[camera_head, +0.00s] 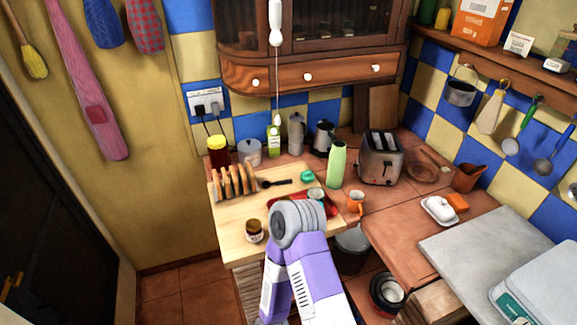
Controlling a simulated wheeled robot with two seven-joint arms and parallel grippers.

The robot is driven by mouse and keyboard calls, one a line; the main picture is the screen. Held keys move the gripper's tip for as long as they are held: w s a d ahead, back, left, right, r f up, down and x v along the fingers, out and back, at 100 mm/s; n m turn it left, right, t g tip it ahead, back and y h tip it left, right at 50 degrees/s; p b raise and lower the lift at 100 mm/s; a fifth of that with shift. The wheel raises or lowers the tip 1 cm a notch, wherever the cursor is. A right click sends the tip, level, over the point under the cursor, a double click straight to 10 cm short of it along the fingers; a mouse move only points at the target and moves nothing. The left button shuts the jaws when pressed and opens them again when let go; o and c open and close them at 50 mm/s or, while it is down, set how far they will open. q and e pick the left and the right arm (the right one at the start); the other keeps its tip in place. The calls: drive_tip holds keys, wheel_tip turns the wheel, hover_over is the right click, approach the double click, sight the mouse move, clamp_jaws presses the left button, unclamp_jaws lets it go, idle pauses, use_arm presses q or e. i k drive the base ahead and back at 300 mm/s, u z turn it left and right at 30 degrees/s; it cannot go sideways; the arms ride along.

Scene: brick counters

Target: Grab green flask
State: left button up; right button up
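The green flask (337,165) is light green with a narrower neck and top. It stands upright on the counter, left of the silver toaster and behind the orange mug. A purple link of one of my arms with a grey round joint rises from the bottom centre, in front of the wooden board and short of the flask. No gripper fingers show on it. I cannot tell which arm it is. Neither gripper is in view.
Close to the flask are the toaster (381,158), an orange mug (356,202) and a teal item (307,176). A toast rack (234,183) and small jar (254,231) stand on the wooden board (228,215). A green bottle (273,142) stands behind. A butter dish (440,210) is right.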

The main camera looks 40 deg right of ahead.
sight(338, 156)
drive_tip(key=u, duration=0.25)
drive_tip(key=k, duration=0.75)
drive_tip(key=z, duration=0.9)
drive_tip(key=i, duration=0.25)
drive_tip(key=z, duration=0.1)
